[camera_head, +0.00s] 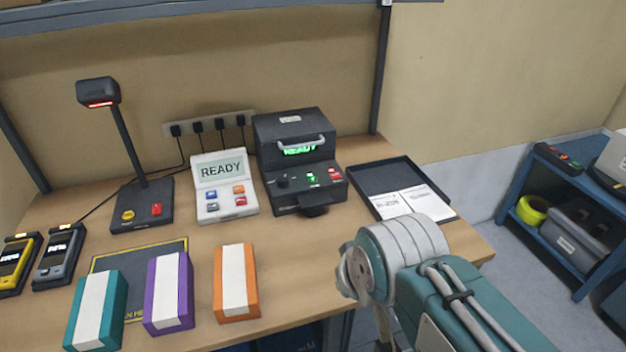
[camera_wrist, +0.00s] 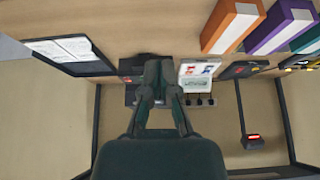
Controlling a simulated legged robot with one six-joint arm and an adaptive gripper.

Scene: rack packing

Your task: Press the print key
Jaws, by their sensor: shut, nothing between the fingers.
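The black printer (camera_head: 295,135) stands at the back of the bench with a green READY display and small green and red keys (camera_head: 333,174) on its front panel. Left of it is a white console (camera_head: 224,180), also showing READY, with blue, orange and red keys. The key labels are too small to read. In the upside-down wrist view my gripper (camera_wrist: 158,66) is shut and empty, its fingers overlapping the printer (camera_wrist: 130,80), with the white console (camera_wrist: 196,72) to their right. I cannot tell whether the fingertips touch anything. The head view shows my arm but not my fingers.
A black tray (camera_head: 375,181) with white papers lies right of the printer. Teal (camera_head: 82,325), purple (camera_head: 155,315) and orange (camera_head: 224,300) boxes stand at the front. A scanner on a post (camera_head: 128,140) and two handheld devices are at left. A blue shelf (camera_head: 548,246) stands at right.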

